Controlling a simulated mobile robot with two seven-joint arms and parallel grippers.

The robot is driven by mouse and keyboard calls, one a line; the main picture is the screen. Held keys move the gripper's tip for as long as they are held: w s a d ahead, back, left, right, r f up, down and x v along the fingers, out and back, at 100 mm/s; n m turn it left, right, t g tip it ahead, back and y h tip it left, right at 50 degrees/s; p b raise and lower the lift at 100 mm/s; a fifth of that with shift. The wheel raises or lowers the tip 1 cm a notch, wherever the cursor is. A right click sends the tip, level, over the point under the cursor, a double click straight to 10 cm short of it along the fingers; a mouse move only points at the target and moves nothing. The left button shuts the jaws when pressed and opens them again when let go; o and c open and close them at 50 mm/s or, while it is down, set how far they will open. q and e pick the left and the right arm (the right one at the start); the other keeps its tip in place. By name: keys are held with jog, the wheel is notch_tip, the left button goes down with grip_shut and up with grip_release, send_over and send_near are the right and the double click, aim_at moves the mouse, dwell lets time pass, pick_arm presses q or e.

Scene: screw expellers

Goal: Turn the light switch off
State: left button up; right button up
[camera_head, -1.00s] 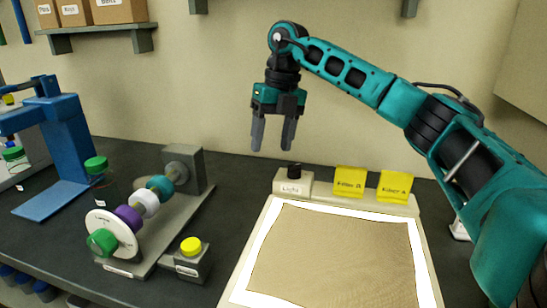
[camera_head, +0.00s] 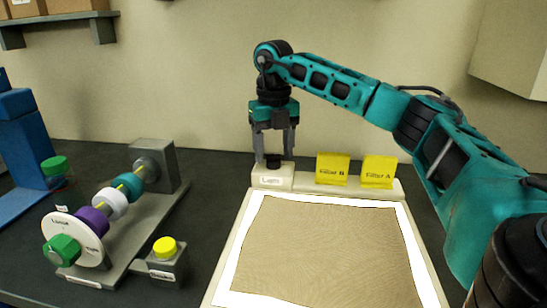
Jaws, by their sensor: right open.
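The light switch is a black knob (camera_head: 273,160) on a pale block labelled "Light" (camera_head: 270,180), at the back left corner of the light panel (camera_head: 228,252). My left gripper is not in view.
Yellow tabs "Filter B" (camera_head: 332,169) and "Filter A" (camera_head: 378,172) stand right of the switch. A screw expeller assembly with coloured parts (camera_head: 110,205) and a box with a yellow button (camera_head: 165,248) stand left. A blue stand (camera_head: 24,150) is at the far left.

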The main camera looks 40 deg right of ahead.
jog(key=shift+f, duration=0.65)
